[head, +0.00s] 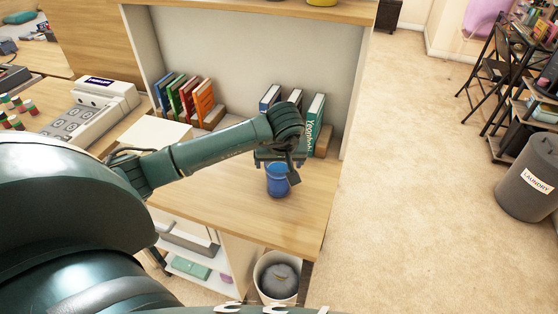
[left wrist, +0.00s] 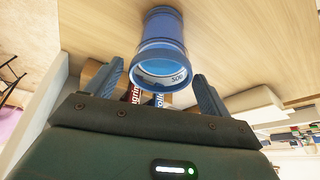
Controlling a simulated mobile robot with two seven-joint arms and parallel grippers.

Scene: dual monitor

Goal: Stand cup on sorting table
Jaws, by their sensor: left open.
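A blue cup (head: 277,182) stands on the wooden tabletop (head: 215,200) near its right part, in front of a row of books. In the left wrist view the cup (left wrist: 163,32) is close, with its rim end toward my left gripper. My left gripper (head: 281,164) is at the cup, its fingers spread. In the left wrist view the open fingers (left wrist: 157,92) point at the cup, one on either side of its rim, with gaps visible. The far side of the cup is hidden. My right gripper is not in view.
Books stand behind the cup (head: 316,118) and to the left (head: 184,98). A cash register (head: 92,113) is on the left. A bin (head: 277,278) stands below the table's front edge, a laundry bin (head: 532,178) at far right. The tabletop's front is bare.

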